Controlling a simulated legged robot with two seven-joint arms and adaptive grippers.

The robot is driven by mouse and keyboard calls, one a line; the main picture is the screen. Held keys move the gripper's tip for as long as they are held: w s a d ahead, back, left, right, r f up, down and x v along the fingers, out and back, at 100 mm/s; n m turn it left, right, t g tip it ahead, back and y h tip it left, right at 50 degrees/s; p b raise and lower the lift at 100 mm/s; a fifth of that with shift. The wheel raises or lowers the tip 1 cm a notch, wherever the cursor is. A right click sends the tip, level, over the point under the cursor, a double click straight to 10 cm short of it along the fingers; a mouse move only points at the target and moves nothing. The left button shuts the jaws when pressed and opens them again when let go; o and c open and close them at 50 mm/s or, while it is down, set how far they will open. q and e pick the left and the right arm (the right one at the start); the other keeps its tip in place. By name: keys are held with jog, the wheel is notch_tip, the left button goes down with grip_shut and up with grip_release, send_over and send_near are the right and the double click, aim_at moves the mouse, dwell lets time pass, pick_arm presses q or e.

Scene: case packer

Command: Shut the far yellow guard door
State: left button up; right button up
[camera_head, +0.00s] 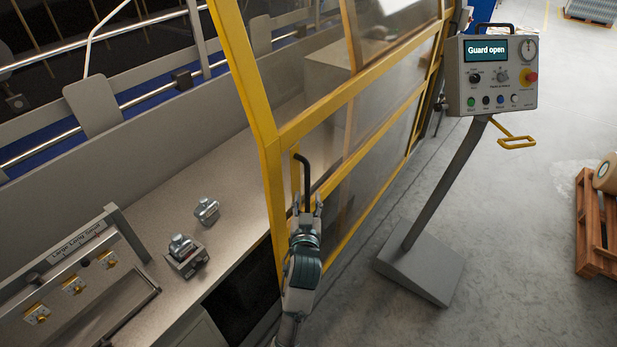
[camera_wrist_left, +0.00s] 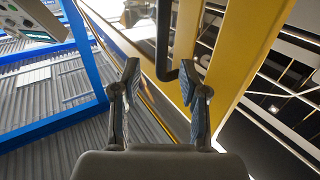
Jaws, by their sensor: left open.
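The yellow guard door (camera_head: 270,165) stands in the middle of the head view, a yellow frame with clear panels. A dark bent handle (camera_head: 306,172) is fixed near its front edge. My left gripper (camera_head: 306,204) is open just below the handle, fingers pointing up along it. In the left wrist view the handle (camera_wrist_left: 163,40) shows between and beyond the open fingertips (camera_wrist_left: 160,78), with its bend close to the right finger. I cannot tell whether they touch. The yellow frame (camera_wrist_left: 240,50) is behind it. My right gripper is not in view.
A control panel (camera_head: 492,75) on a slanted stand reads "Guard open", right of the door. A yellow bracket (camera_head: 513,142) sticks out from it. Metal parts (camera_head: 185,254) lie on the machine bed at left. A wooden pallet (camera_head: 592,225) stands at far right.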

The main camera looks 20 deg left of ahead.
aim_at(307, 181)
pick_arm(q)
jog(key=x, duration=0.8)
jog(key=shift+w+a+p, duration=0.2)
jog(key=shift+w+p, duration=0.1)
grip_shut()
